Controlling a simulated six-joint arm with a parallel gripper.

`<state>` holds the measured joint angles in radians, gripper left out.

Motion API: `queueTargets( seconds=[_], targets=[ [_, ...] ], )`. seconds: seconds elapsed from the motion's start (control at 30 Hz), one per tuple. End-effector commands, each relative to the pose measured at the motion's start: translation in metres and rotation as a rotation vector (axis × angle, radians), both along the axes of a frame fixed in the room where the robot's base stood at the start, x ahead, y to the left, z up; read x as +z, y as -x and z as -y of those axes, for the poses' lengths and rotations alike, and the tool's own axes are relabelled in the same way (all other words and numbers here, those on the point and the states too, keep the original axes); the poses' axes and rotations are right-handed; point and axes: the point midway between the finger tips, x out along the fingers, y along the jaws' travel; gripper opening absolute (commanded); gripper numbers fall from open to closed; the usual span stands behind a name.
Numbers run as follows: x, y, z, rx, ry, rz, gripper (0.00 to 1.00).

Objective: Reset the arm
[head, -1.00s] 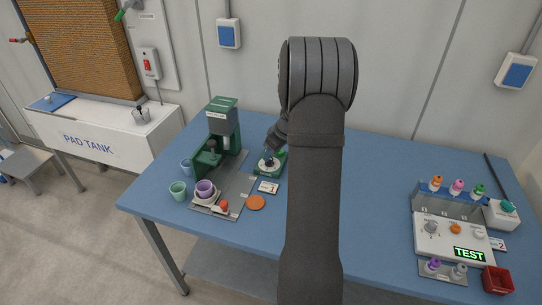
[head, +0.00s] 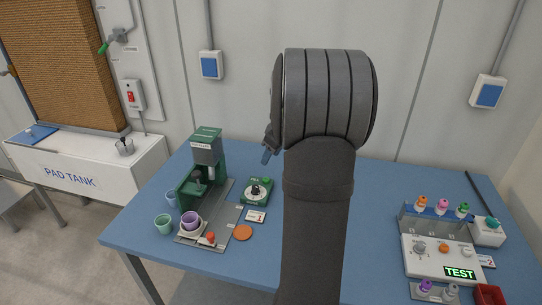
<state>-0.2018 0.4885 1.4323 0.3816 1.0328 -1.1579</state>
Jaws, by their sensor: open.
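My gripper (head: 267,154) shows only in part in the head view, at the left of my large grey arm. It is raised above the blue table (head: 300,265), up and to the right of a green device with a round dial (head: 257,190), and apart from it. It is open, and nothing shows in it. My arm hides the rest of the gripper and the middle of the table.
A green press-like machine (head: 207,160) stands at the left with a purple cup (head: 190,219) by its base. A green cup (head: 163,224) and an orange disc (head: 243,232) are near. At the right is a white panel (head: 432,250) reading TEST, with several bottles behind it.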

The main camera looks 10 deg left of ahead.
Motion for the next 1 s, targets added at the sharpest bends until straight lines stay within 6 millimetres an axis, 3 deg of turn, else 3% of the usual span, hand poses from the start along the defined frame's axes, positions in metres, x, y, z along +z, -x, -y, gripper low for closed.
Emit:
queueTargets(
  seconds=[0.17, 0.37, 1.0],
  targets=[
    [-0.002, 0.0, -0.001, 0.0, 0.0, -0.001, 0.46],
    [-0.023, -0.003, -0.009, 0.001, 0.0, -0.003, 0.46],
    [-0.137, -0.021, -0.053, 0.0, 0.001, -0.001, 0.46]
  ],
)
